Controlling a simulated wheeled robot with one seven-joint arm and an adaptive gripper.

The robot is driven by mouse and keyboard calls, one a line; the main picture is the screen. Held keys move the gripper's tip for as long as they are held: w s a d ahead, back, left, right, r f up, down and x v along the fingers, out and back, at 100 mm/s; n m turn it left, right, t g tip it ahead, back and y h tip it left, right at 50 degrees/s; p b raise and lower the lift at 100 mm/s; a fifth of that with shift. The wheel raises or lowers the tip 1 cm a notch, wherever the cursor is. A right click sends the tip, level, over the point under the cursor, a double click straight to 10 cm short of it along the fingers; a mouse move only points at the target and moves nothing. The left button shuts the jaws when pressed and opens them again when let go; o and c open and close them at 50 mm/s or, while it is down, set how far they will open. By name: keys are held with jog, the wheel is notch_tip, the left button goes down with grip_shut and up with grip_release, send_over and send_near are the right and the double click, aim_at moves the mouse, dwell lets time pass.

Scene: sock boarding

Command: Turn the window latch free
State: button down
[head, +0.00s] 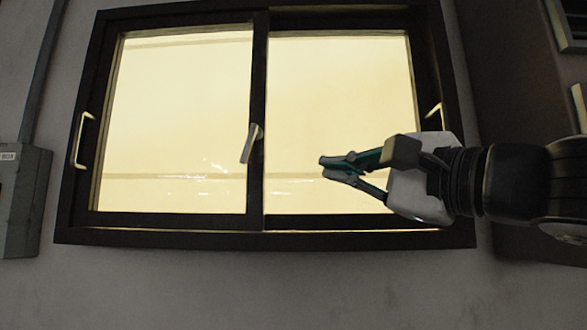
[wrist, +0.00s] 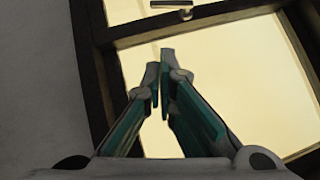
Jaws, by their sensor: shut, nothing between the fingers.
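The window latch (head: 251,143) is a small pale lever on the dark middle stile of a sliding window (head: 259,60). Its handle slants down and slightly left from its pivot. My gripper (head: 326,168) points left in front of the right pane, to the right of the latch and a little lower, apart from it in the picture. Its teal-sided fingers are closed together and empty. In the wrist view the closed fingertips (wrist: 162,58) show over the bright pane, and a pale lever, likely the latch (wrist: 172,4), is partly cut off at the top edge.
Pale pull handles sit on the left (head: 82,140) and right (head: 433,112) sides of the dark frame. A grey box (head: 22,200) with a pipe (head: 42,75) is on the wall at left. The space before the left pane is clear.

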aim_at(250, 145)
jog(key=x, duration=0.3)
jog(key=s+a+p+x, duration=0.1)
jog(key=x, duration=0.3)
jog(key=p+x, duration=0.1)
jog(key=x, duration=0.3)
jog(key=shift+a+r, duration=0.3)
jog(key=shift+a, duration=0.05)
jog(key=shift+w+a+r, duration=0.1)
jog(key=shift+a+r, duration=0.05)
jog(key=shift+a, duration=0.55)
